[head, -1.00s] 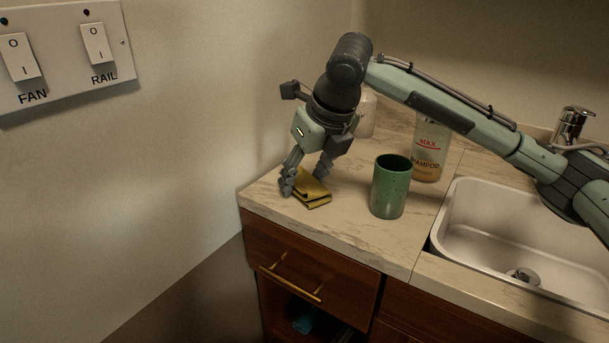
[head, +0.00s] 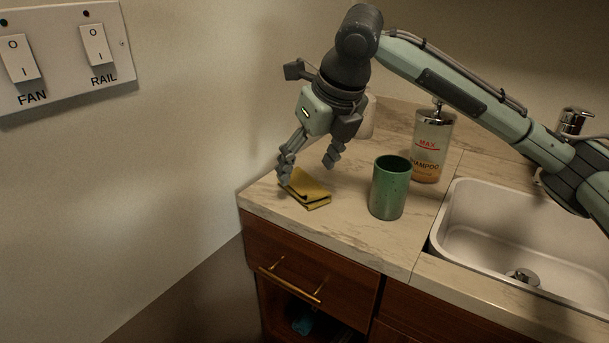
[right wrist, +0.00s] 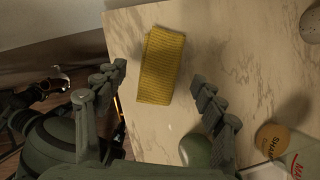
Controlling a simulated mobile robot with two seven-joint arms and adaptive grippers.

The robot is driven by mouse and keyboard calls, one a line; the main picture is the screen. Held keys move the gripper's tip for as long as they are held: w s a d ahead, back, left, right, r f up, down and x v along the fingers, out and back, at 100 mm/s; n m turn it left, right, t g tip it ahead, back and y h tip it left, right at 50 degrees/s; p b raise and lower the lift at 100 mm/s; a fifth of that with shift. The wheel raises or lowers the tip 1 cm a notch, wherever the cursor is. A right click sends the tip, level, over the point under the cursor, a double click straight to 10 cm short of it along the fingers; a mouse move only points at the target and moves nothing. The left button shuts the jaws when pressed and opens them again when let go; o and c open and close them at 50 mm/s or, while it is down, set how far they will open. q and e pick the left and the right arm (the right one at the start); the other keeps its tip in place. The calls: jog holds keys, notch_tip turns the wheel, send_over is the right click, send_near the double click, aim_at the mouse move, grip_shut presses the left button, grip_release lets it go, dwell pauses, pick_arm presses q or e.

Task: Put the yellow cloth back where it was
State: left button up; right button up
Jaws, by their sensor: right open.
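The folded yellow cloth (head: 308,190) lies on the left end of the marble-patterned counter, near its front left corner. It also shows in the right wrist view (right wrist: 161,66), lying flat and apart from both fingers. My right gripper (head: 308,164) is open and empty just above and behind the cloth, its fingers spread wide. In the right wrist view the open fingers (right wrist: 165,85) stand on either side of the cloth's near end. My left gripper is in neither view.
A green cup (head: 389,188) stands right of the cloth. A shampoo dispenser (head: 432,148) stands behind it, and a pale container (head: 367,115) is partly hidden behind my gripper. A sink (head: 515,235) is at right. The wall with FAN and RAIL switches (head: 62,55) borders the left side.

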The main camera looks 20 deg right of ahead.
jog(key=a+v, duration=0.1)
jog(key=v, duration=0.7)
jog(key=shift+d+r, duration=0.15)
jog(key=shift+d, duration=0.35)
